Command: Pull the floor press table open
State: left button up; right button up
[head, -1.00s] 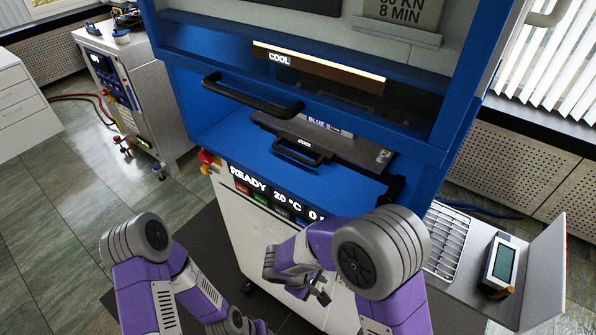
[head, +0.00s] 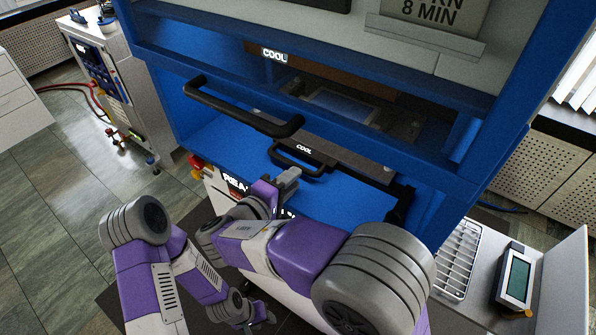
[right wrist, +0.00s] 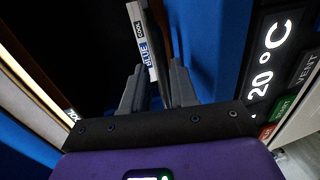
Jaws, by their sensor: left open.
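The floor press table is a dark grey slab (head: 345,162) low in the blue press bay, marked COOL. Its black bar handle (head: 297,170) is on its front edge. My right gripper (head: 289,180) is just in front of this handle in the head view. I cannot tell whether the fingers touch the handle. My left gripper (head: 258,315) is low down in front of the press, open and empty.
A larger black handle (head: 240,108) juts out above the table handle, on the upper guard. A red stop knob (head: 196,161) is at the press's left front corner. A side shelf with a grille (head: 458,258) and handheld meter (head: 516,277) is at right. Open floor lies left.

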jog(key=shift+x, duration=1.7)
jog(key=shift+c, duration=0.2)
grip_shut()
